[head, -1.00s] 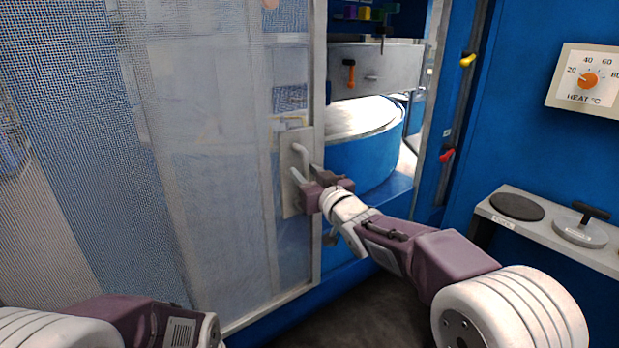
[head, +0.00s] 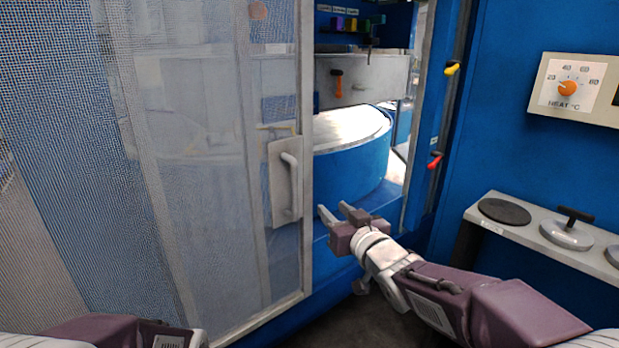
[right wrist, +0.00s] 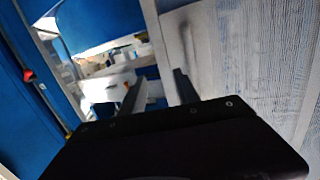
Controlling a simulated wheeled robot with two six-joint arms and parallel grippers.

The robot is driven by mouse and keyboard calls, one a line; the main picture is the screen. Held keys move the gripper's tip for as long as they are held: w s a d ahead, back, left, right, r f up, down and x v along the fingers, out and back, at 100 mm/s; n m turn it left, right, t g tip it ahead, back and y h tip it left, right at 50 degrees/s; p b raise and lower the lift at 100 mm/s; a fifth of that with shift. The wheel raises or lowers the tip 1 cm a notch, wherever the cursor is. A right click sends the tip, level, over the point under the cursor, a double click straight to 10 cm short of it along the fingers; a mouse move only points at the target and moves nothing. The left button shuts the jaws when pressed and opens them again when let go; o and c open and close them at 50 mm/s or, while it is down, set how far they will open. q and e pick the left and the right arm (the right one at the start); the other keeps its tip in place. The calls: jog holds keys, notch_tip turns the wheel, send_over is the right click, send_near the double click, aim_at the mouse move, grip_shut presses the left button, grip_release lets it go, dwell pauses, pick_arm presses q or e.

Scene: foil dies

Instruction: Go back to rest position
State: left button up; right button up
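My right gripper (head: 335,213) is open and empty in the head view, just right of the door handle and apart from it. Its two fingers also show in the right wrist view (right wrist: 157,92), spread with nothing between them. The pale handle (head: 290,186) stands upright on a plate at the right edge of the mesh door (head: 200,170). My left arm shows only at the bottom left of the head view, and its gripper is out of the picture.
Behind the door's edge is an opening with a blue drum (head: 350,168) and a grey panel (head: 385,78) with an orange lever. At right are a heat dial (head: 567,88) and a shelf (head: 515,229) with a dark disc and a knobbed weight.

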jog(key=s+d+f+m+g+h, duration=0.2)
jog(key=d+f, duration=0.2)
jog(key=f, duration=0.3)
jog(key=s+d+f+m+g+h, duration=0.1)
jog(key=s+d+f+g+h, duration=0.1)
jog(key=d+f, duration=0.35)
jog(key=s+d+f+m+g+h, duration=0.15)
jog(key=s+f+g, duration=0.45)
jog(key=s+f, duration=0.65)
jog(key=s+f+g, duration=0.4)
jog(key=s+f, duration=0.1)
jog(key=s, duration=0.2)
notch_tip(320, 180, up, 14)
jog(key=s+p, duration=0.2)
jog(key=p, duration=1.2)
jog(key=shift+d+n+g, duration=0.25)
jog(key=shift+n+g, duration=0.1)
jog(key=shift+g, duration=0.05)
